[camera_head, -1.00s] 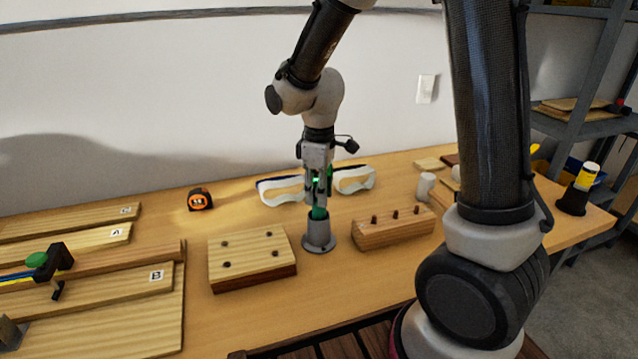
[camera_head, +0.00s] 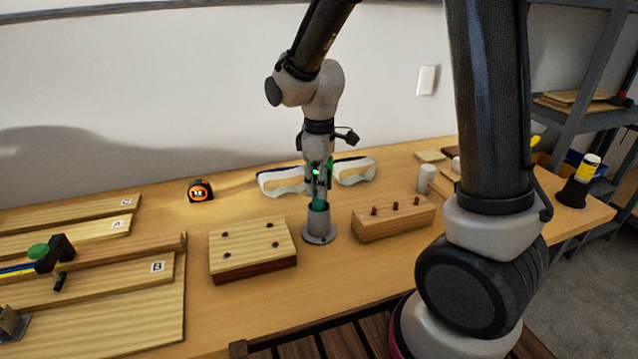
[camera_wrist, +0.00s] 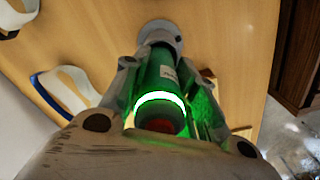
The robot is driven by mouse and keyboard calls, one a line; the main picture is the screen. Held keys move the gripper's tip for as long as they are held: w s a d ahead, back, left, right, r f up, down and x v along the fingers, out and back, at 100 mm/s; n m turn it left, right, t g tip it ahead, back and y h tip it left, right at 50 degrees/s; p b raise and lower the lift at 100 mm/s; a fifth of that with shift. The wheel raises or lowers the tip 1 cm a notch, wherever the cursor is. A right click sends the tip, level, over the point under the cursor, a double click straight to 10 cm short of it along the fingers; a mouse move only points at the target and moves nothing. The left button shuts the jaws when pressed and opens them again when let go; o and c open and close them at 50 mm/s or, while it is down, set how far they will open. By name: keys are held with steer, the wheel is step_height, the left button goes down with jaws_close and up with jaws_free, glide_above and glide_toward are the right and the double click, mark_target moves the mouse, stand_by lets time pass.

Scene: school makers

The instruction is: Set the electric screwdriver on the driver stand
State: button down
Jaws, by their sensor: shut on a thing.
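The electric screwdriver (camera_wrist: 172,75) is a green cylinder with a lit ring, held between the fingers of my gripper (camera_head: 319,185). In the head view the green body (camera_head: 319,200) is upright, directly over the grey driver stand (camera_head: 319,232), its lower end at the stand's cup. The stand has a round flat base on the bench. In the wrist view the stand (camera_wrist: 158,33) shows beyond the screwdriver's far end. Whether the lower end is fully seated is hidden by the cup.
A wooden block with dark holes (camera_head: 250,250) lies left of the stand, and a block with pegs (camera_head: 393,218) lies right. White safety glasses (camera_head: 282,181) lie behind. A tape measure (camera_head: 200,191) and labelled boards (camera_head: 110,272) are further left. A white bottle (camera_head: 426,179) stands at right.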

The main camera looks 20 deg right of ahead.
steer(key=shift+f, duration=0.6)
stand_by(0.3)
steer(key=c, duration=1.4)
jaws_free()
steer(key=shift+r, duration=0.15)
steer(key=shift+r, duration=5.4)
steer(key=shift+s+m, duration=0.1)
steer(key=shift+m, duration=0.4)
steer(key=s+d+r+m+t, duration=0.1)
steer(key=s+d+r+m, duration=0.1)
steer(key=s+d, duration=0.3)
steer(key=s+d+r+m+t, duration=0.2)
steer(key=s+d+m, duration=0.2)
steer(key=s, duration=0.3)
steer(key=s+d+r+m+t, duration=0.1)
steer(key=s+d+r+m, duration=0.2)
steer(key=s+d+m, duration=0.1)
steer(key=shift+s+d+r, duration=0.1)
steer(key=shift+s+d, duration=0.35)
steer(key=shift+s, duration=0.25)
steer(key=shift+s+d, duration=0.45)
steer(key=shift+s, duration=0.25)
